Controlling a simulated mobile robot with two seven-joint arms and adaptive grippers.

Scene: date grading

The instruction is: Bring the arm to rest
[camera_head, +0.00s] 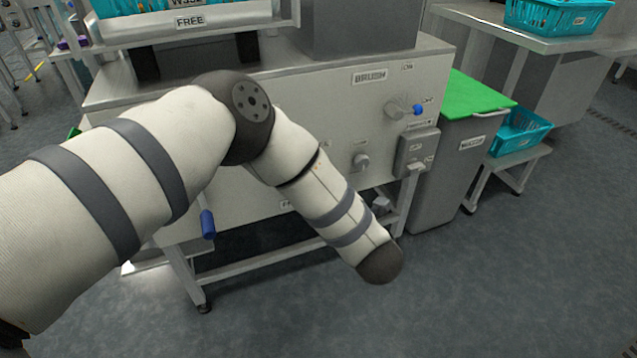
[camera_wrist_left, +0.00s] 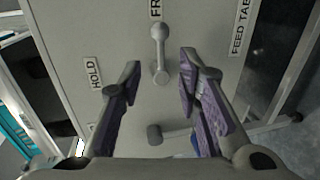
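My left arm (camera_head: 180,130) comes in from the left in the head view, crosses in front of the brushing machine (camera_head: 330,110) and bends down to the right. The left gripper is not visible in that view. In the left wrist view, my left gripper (camera_wrist_left: 160,62) has its two purple-padded fingers apart with nothing held. A grey lever with a round knob (camera_wrist_left: 160,32) on the panel shows between and beyond the fingertips; I cannot tell whether they touch it. My right gripper is in neither view.
A grey bin (camera_head: 455,175) with a green lid (camera_head: 475,96) stands right of the machine. A teal crate (camera_head: 520,133) sits on a low stand beyond it. A blue handle (camera_head: 207,223) shows below my arm. Floor (camera_head: 500,290) at lower right is clear.

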